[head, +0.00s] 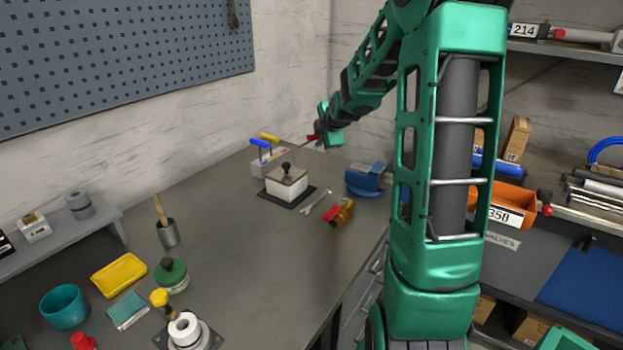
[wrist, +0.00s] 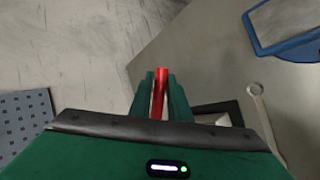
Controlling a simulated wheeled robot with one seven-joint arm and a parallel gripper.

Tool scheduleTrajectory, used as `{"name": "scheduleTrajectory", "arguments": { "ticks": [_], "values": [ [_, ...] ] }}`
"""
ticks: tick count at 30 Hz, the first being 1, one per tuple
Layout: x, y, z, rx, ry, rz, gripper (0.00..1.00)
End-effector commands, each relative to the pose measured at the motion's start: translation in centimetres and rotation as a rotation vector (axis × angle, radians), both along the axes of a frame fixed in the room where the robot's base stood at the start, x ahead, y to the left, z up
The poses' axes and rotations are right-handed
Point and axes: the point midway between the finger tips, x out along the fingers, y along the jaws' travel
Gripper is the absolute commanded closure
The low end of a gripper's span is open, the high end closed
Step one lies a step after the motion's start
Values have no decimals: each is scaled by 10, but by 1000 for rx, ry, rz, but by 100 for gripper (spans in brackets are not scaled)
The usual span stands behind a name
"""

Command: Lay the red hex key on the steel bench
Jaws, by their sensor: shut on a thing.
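The red hex key (wrist: 161,78) shows as a short red bar between the two green fingers of my gripper (wrist: 160,95) in the wrist view. My gripper is shut on it. In the head view, a small red part of the key (head: 312,137) shows beside my gripper, above the far end of the grey steel bench (head: 245,235). The key looks clear of the bench, though the gap is hard to judge. Much of its length is hidden by the fingers.
A holder (head: 268,163) with blue- and yellow-handled keys stands near the wall. The bench's middle is clear.

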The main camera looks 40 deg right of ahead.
Motion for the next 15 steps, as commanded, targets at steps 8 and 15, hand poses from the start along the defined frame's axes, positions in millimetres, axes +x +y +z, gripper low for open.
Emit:
{"name": "scheduleTrajectory", "arguments": {
  "ticks": [8, 15],
  "values": [
    [0, 0, -38, 1, 4, 0, 100],
    [0, 1, -64, 1, 2, 1, 100]
  ]
}}
